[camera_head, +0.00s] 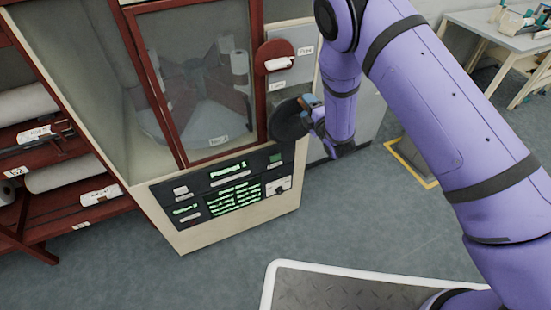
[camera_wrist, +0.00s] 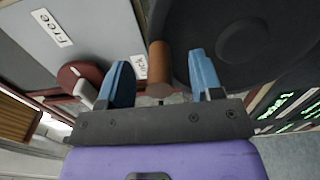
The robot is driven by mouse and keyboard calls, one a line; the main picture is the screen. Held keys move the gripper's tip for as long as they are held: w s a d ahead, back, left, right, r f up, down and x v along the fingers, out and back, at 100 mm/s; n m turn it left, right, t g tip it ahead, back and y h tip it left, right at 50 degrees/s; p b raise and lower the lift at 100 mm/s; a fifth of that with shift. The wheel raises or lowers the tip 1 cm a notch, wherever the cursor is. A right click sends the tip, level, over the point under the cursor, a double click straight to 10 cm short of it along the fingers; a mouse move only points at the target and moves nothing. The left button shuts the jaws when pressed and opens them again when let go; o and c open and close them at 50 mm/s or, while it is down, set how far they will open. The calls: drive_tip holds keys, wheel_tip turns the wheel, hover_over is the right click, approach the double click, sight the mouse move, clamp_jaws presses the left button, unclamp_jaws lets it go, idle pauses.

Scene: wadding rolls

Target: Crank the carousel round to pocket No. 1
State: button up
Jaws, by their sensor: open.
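The crank is a dark disc (camera_head: 290,120) on the right side of the cabinet; it fills the upper right of the wrist view (camera_wrist: 240,35). Its brown handle (camera_wrist: 160,66) stands between the two blue fingertips of my gripper (camera_wrist: 161,75). My gripper is open, with a visible gap on each side of the handle. In the head view my gripper (camera_head: 309,108) is at the disc's right edge. The carousel (camera_head: 190,118) shows grey behind the red-framed window, with a white roll (camera_head: 239,68) in it. A tag (camera_head: 217,138) at its front is too small to read surely.
A red round latch (camera_head: 276,52) with a white handle sits above the crank, between "Free" and "Lock" labels. A black panel (camera_head: 222,188) with green text is below the window. Shelves with wadding rolls (camera_head: 25,103) stand left. Grey floor (camera_head: 350,215) is clear in front.

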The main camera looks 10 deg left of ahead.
drive_tip(key=shift+s, duration=0.1)
drive_tip(key=v, duration=0.9)
drive_tip(key=shift+s+d, duration=0.3)
idle(0.4)
idle(0.4)
